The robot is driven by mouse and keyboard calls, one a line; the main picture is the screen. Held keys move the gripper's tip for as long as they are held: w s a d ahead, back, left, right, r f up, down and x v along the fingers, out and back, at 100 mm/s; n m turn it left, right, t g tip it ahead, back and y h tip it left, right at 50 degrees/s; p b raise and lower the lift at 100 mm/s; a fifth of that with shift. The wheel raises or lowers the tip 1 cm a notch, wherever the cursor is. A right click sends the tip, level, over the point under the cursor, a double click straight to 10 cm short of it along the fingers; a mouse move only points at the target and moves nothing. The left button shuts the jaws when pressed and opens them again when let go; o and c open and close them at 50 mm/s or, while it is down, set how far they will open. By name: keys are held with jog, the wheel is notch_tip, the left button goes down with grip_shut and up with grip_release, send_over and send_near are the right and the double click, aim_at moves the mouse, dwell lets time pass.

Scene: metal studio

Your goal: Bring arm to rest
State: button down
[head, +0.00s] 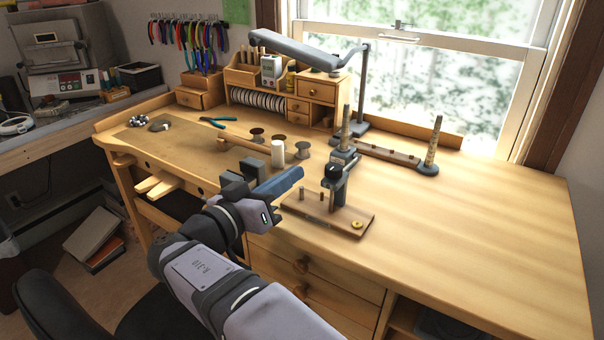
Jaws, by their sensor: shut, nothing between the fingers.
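My arm reaches in from the bottom of the head view, over the front edge of the wooden workbench (480,230). My gripper (246,176), with dark grey blocks beside a blue part, is above the bench's front edge. It is shut and holds nothing. The fingertips are small and partly hidden by the gripper's own body.
Pliers (213,123) lie at the back left. A lamp (300,55) and ring mandrels (433,145) stand at the back. The right side of the bench is clear. A dark chair (60,305) is at the lower left.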

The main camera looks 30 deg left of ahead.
jog(key=shift+s, duration=0.6)
